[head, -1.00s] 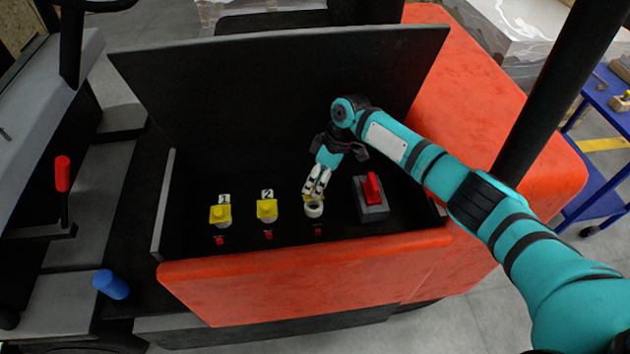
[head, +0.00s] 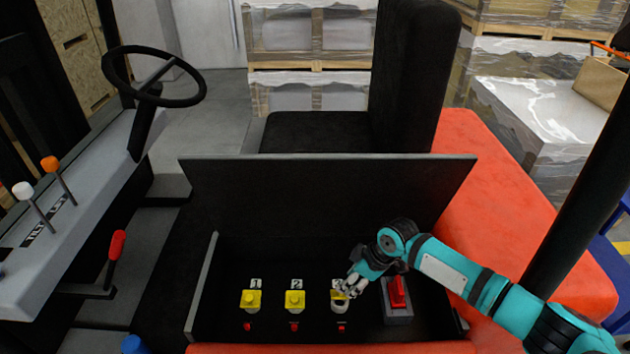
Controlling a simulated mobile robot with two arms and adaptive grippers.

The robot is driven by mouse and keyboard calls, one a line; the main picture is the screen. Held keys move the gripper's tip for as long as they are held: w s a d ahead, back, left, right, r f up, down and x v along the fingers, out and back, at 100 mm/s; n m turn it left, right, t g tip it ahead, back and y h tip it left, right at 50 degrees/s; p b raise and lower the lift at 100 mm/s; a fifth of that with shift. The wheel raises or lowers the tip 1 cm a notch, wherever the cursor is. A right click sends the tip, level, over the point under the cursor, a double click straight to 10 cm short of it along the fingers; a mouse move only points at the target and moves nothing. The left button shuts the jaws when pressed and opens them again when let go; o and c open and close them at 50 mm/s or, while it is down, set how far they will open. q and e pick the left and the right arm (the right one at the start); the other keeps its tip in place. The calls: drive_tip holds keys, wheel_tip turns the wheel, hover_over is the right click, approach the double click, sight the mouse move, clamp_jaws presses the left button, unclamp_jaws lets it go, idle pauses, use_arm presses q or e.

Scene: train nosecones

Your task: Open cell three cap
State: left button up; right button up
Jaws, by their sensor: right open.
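Cell three (head: 339,306) is the right one of a row of three in the open black compartment. Its pale round body shows at the front, and its yellow cap (head: 341,294) looks tilted up behind it, partly hidden by my fingers. Cell one (head: 250,300) and cell two (head: 295,301) have yellow caps lying flat on top. My right gripper (head: 350,288) is open, with its fingers close to the right and back of cell three's cap; I cannot tell if they touch it. My left gripper is not in view.
The raised black lid (head: 320,195) stands behind the compartment. Small red buttons (head: 295,327) sit in front of the cells. A steering wheel (head: 152,100) is at left.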

use_arm(q)
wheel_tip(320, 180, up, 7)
drive_tip(key=p, duration=0.6)
use_arm(e)
drive_tip(key=v, duration=1.3)
drive_tip(key=w+a+r+m+t+y+b, duration=0.1)
drive_tip(key=w+a+t+b, duration=0.1)
drive_tip(key=a+t+b, duration=0.15)
drive_tip(key=w+a+m+t+y+b, duration=0.1)
drive_tip(key=w+a+t+b, duration=0.15)
drive_tip(key=a, duration=0.25)
use_arm(q)
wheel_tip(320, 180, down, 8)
drive_tip(key=b, duration=0.2)
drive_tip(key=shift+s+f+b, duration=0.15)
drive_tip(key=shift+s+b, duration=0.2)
use_arm(e)
drive_tip(key=a+r+t+y, duration=0.2)
drive_tip(key=r+t, duration=0.1)
drive_tip(key=r, duration=0.3)
drive_tip(key=s+a+r+t+y, duration=0.1)
drive_tip(key=a+r+t+y, duration=0.1)
drive_tip(key=r, duration=0.5)
drive_tip(key=shift+a+t, duration=0.65)
drive_tip(key=shift+t, duration=0.55)
drive_tip(key=shift+s, duration=0.1)
